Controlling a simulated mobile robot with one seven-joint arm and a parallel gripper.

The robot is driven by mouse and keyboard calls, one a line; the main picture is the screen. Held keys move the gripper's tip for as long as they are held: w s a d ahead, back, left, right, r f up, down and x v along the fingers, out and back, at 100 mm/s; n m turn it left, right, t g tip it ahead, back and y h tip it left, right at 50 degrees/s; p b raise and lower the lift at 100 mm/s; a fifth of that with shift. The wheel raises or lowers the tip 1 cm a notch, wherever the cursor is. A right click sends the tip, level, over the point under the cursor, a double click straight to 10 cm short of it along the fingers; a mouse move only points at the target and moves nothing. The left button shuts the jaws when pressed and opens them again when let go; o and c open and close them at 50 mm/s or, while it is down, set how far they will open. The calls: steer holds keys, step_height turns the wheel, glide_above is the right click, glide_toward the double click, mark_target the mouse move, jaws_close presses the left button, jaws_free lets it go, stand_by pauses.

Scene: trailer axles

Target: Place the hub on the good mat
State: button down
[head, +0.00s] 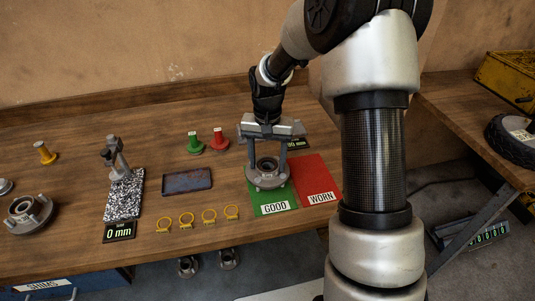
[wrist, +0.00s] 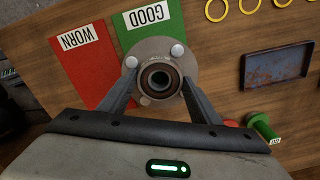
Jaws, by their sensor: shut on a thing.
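The hub (head: 266,175) is a grey metal flanged disc with studs and a round bore. It is between the fingers of my gripper (head: 267,160), which is shut on it, at the green good mat (head: 272,206). In the wrist view the hub (wrist: 160,77) overlaps the lower part of the good mat (wrist: 150,40), with part of its flange over bare wood. The gripper fingers (wrist: 160,90) are on either side of it. I cannot tell whether the hub touches the mat. The red worn mat (head: 316,182) lies directly beside the green one.
Another hub (head: 29,212) stands at the left. A gauge stand on a speckled plate (head: 124,195), a dark tray (head: 187,181), several yellow rings (head: 187,219), and green (head: 195,144) and red (head: 219,140) stamps are on the table. A wheel (head: 514,135) lies on the right bench.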

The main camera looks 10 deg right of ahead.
steer(key=shift+w+r, duration=0.1)
steer(key=c, duration=0.6)
jaws_free()
